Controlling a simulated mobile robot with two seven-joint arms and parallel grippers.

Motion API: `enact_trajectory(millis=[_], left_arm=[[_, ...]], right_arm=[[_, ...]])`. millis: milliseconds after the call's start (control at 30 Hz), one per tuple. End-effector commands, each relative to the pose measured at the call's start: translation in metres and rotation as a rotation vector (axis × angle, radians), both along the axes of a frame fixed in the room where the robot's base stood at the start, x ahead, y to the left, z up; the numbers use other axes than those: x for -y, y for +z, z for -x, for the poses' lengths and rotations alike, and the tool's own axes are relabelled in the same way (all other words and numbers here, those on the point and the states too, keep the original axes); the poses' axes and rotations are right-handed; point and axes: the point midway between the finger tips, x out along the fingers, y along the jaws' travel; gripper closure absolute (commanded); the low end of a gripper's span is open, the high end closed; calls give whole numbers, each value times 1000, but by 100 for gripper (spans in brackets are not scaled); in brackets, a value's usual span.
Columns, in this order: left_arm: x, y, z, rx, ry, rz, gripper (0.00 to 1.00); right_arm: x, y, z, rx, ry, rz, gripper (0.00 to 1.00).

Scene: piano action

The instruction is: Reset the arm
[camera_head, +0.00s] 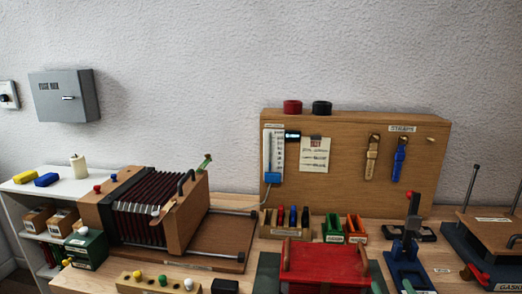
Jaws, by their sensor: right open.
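Neither of my grippers nor any link of my arms can be made out in the head view. The workbench (215,275) lies in front of me. On its left stands a wooden bellows unit (140,222) with dark red folds and a black handle. A blue stand (405,265) with an upright black, red-tipped lever is right of centre. A red box (323,262) sits at the front centre on a dark green base.
A wooden back panel (345,190) holds straps, a note and a gauge. Small bins (333,228) stand below it. A white shelf (22,187) is at left. A press with a wooden top (490,228) stands at right. A grey box (64,95) hangs on the wall.

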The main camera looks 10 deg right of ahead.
Motion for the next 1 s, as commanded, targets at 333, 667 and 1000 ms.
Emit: enact_trajectory(millis=[333,667,1000], left_arm=[[1,31,-13,31,1,3,50],[1,33,-8,21,1,2,50],[1,31,-7,17,1,2,50]], right_arm=[[-146,-185,97,-625,271,-57,22],[-197,-236,166,-844,367,-67,22],[-197,-236,166,-844,367,-67,22]])
